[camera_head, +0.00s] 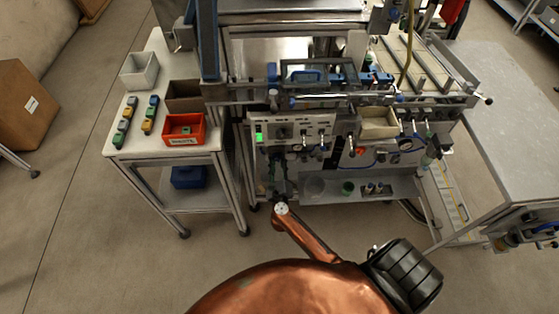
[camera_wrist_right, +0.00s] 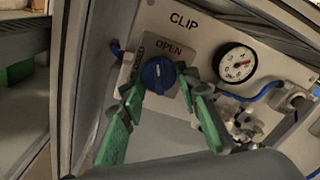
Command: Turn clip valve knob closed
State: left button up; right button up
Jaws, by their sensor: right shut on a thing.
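In the right wrist view, the blue clip valve knob (camera_wrist_right: 158,75) sits on a grey plate on a light panel marked CLIP. The word OPEN is above the knob, and other lettering runs up the plate's left side, partly covered. The white mark on the knob points up, roughly toward OPEN. My right gripper (camera_wrist_right: 162,88) has its green fingers on either side of the knob and is shut on it. In the head view my right gripper (camera_head: 274,190) is small and dark, low at the machine's front left, and the knob cannot be made out. My left gripper is out of view.
A pressure gauge (camera_wrist_right: 237,63) with blue tubing is right of the knob. In the head view, a machine shelf (camera_head: 400,187) holds small cups beside my right gripper. A white side table (camera_head: 139,105) with a red bin (camera_head: 185,141) stands left. The floor in front is clear.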

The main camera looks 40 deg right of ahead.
jog(key=n+p, duration=0.2)
jog(key=shift+a+r+n, duration=0.1)
jog(key=shift+r+n, duration=0.1)
jog(key=shift+n, duration=0.2)
jog(key=n+p, duration=0.3)
jog(key=shift+n, duration=0.3)
jog(key=n+p, duration=0.2)
jog(key=n, duration=0.1)
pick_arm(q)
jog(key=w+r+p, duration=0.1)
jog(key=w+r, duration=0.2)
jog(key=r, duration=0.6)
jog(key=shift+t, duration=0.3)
pick_arm(e)
jog(key=shift+n, duration=1.7)
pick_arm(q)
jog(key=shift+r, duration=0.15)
